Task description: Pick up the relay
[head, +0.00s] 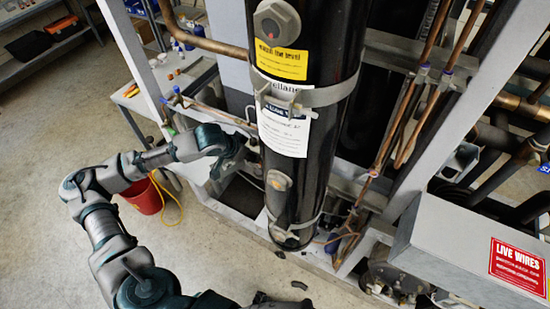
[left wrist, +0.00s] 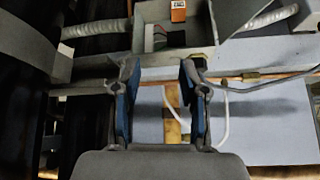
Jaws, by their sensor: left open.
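A small orange block with a white label (left wrist: 178,10), which looks like the relay, sits at the top of the left wrist view, in or behind an open grey box. I cannot make it out in the head view. My left gripper (head: 246,152) reaches into the rack just left of the black cylinder. In the left wrist view its two blue-padded fingers (left wrist: 158,80) are apart with nothing between them. The orange block is beyond the fingertips and slightly right of their middle. Dark pieces at the head view's bottom edge may be my right gripper (head: 279,292); its jaws cannot be read.
The black cylinder (head: 318,75) stands close right of my left gripper. A copper pipe (left wrist: 270,78) and a grey conduit (left wrist: 270,18) cross near the fingers. A grey box with a "LIVE WIRES" sign (head: 518,266) is at the right. A red bucket (head: 142,194) stands on the floor.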

